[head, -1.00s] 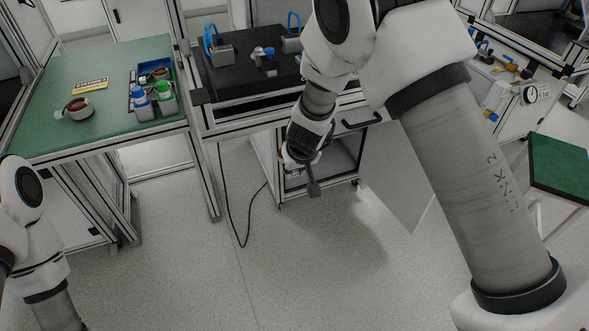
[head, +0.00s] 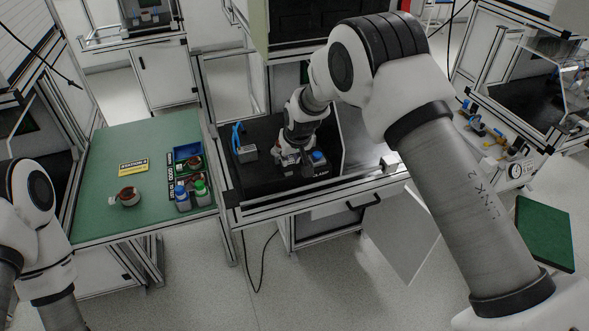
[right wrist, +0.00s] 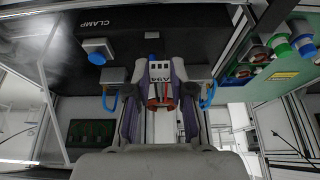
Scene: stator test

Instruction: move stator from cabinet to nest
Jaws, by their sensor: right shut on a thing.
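My right gripper (head: 303,172) is over the black work surface of the middle bench. In the right wrist view, my right gripper (right wrist: 159,90) is shut on the stator (right wrist: 160,72), whose white face reads A94, with reddish parts below it. The head view hides most of this stator behind the gripper. I cannot tell whether it touches the nest, which I cannot make out clearly. The cabinet (head: 330,228) is under the bench, its door (head: 402,240) standing open. My left gripper is out of view; only my left arm shows at the left edge.
A blue clamp button (right wrist: 97,51) is beside the gripper. A blue-handled fixture (head: 243,150) stands left on the black surface.

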